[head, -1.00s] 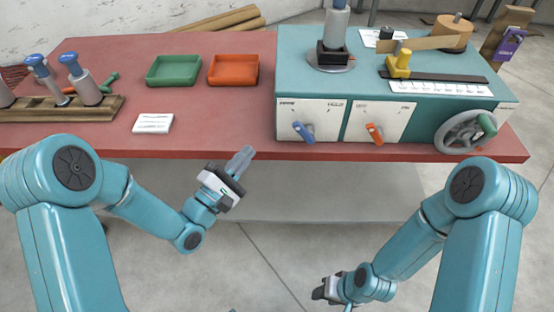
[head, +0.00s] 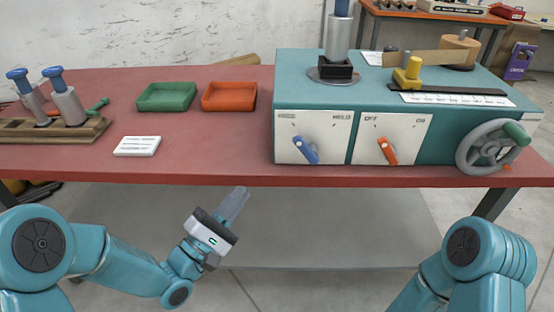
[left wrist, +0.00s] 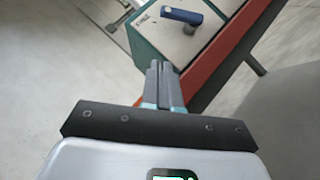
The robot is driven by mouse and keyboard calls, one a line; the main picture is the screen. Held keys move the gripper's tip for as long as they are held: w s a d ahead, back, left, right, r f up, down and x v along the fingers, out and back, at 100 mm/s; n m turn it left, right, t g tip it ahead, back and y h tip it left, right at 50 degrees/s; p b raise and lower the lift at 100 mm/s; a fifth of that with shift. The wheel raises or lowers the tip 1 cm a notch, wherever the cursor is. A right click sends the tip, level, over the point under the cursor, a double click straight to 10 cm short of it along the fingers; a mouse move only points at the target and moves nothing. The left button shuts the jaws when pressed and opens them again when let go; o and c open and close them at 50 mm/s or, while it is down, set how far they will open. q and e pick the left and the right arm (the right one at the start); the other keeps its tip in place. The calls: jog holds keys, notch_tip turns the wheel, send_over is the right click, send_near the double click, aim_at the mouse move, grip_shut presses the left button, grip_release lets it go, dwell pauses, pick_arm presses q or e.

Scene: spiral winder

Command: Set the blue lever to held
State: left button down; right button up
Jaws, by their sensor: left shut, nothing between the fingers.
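The blue lever (head: 306,150) sits on a white panel (head: 342,124) at the left of the teal machine's front. The panel has a word at its upper left that is too small to read and a word like HELD at its upper right. The lever's handle slants down to the right. It also shows in the left wrist view (left wrist: 182,15), beyond the fingertips. My left gripper (head: 240,196) is shut and empty, below the table's front edge and left of the lever, apart from it. My right gripper is out of view; only part of that arm shows at lower right.
An orange lever (head: 388,151) is on the panel just right of the blue one. A handwheel (head: 490,146) is at the machine's right end. Green (head: 166,96) and orange (head: 230,96) trays and a white card (head: 137,146) lie on the red table (head: 215,165). A rack with blue-topped spindles stands at left.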

aim_at(293, 141)
pick_arm(q)
jog(key=x, duration=0.4)
jog(key=s+d+x, duration=0.1)
jog(key=x, duration=0.3)
jog(key=s+r+x, duration=0.1)
jog(key=x, duration=0.3)
jog(key=shift+w+d+r, duration=0.15)
jog(key=shift+w+d, duration=0.1)
jog(key=shift+d, duration=0.3)
jog(key=shift+r, duration=0.1)
jog(key=shift+d+r+m+g+p, duration=0.15)
jog(key=shift+m+g+p, duration=0.15)
jog(key=shift+m+p, duration=0.15)
